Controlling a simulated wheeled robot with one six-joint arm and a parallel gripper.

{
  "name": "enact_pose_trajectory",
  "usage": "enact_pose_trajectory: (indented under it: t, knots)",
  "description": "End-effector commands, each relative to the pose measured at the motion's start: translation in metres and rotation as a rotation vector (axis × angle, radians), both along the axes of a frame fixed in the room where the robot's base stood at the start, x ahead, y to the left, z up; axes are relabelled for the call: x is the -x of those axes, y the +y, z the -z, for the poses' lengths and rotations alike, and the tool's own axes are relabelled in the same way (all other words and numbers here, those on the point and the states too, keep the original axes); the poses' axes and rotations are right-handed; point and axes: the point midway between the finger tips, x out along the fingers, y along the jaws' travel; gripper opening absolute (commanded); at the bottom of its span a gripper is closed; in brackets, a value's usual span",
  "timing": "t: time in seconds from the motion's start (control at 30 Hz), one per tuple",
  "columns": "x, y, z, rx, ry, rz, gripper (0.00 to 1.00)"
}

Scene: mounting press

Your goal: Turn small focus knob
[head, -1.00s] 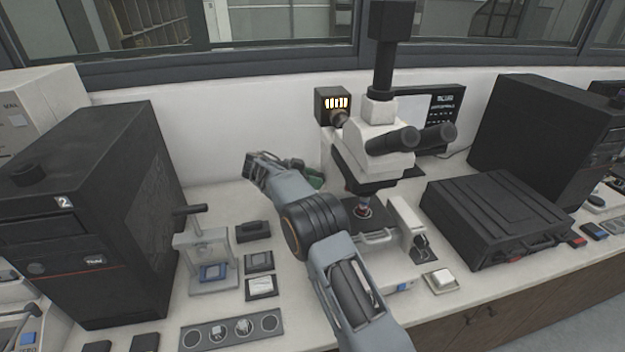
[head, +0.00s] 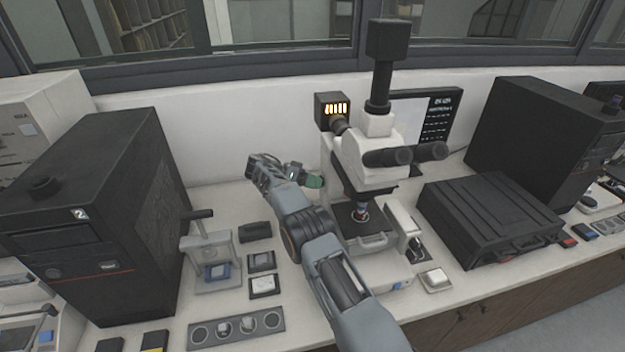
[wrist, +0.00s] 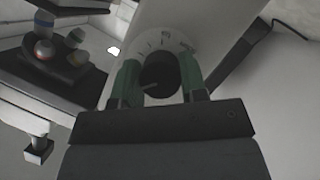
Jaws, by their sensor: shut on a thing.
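The microscope (head: 366,150) stands on the bench in the head view, white with black eyepieces. In the wrist view, a small dark round focus knob (wrist: 159,78) with a pale pointer line sits on the microscope's side, in front of a pale dial with tick marks (wrist: 165,42). My gripper (wrist: 160,72) has its two green fingers on either side of the knob and is shut on it. In the head view my gripper (head: 311,180) is at the left side of the microscope, and the knob is hidden there.
A dark lamp box (head: 332,108) sits at the microscope's upper left. A small hand press (head: 211,255) and dark blocks stand left of my arm. A black case (head: 490,215) lies to the right. In the wrist view, the objective turret (wrist: 60,50) is at left.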

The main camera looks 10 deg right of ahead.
Motion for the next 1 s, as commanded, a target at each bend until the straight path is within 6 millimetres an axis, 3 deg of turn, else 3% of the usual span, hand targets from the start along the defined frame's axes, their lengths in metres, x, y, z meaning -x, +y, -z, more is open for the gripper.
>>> enact_pose_trajectory:
  t: [0.67,0.7,0.9,1.0]
  knots:
    - [-0.0002,0.0,0.0004,0.0,0.056,-0.002,0.16]
    - [-0.0002,0.0,0.0004,0.0,0.056,-0.002,0.43]
    - [-0.0001,-0.0001,0.0003,0.0,0.055,0.0,0.62]
    - [-0.0001,-0.0002,0.0002,0.0,0.055,0.0,0.64]
